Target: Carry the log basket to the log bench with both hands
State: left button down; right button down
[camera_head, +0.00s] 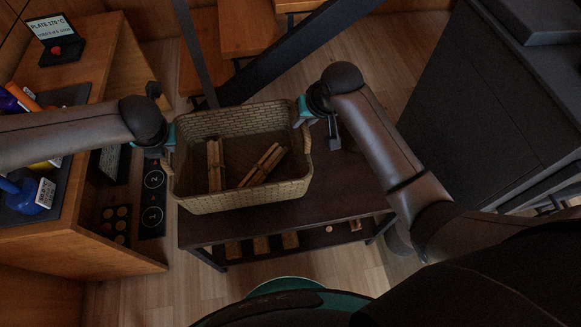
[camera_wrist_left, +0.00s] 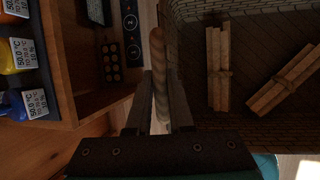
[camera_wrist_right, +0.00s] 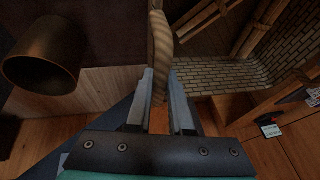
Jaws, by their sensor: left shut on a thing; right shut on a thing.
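The log basket (camera_head: 240,198) is a woven tan rectangular basket in the middle of the head view. Two tied bundles of split wood lie inside, one upright in the picture (camera_head: 214,165) and one slanted (camera_head: 262,166). My left gripper (camera_head: 169,138) is shut on the left rope handle (camera_wrist_left: 159,60). My right gripper (camera_head: 303,110) is shut on the right handle (camera_wrist_right: 159,45). A dark low bench (camera_head: 340,200) lies beneath the basket and extends to its right. I cannot tell whether the basket touches its top.
A wooden counter (camera_head: 125,75) with bottles and a small sign stands at left. A dark cabinet (camera_head: 490,110) stands at right. A slanted dark beam (camera_head: 285,50) and wooden steps (camera_head: 245,28) are behind. The bench's lower shelf holds several wooden pieces (camera_head: 261,245).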

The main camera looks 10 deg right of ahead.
aim_at(171, 157)
pick_arm(q)
jog(key=shift+a+f, duration=0.15)
jog(key=shift+a, duration=0.05)
pick_arm(e)
jog(key=shift+d+f, duration=0.1)
jog(key=shift+d, duration=0.05)
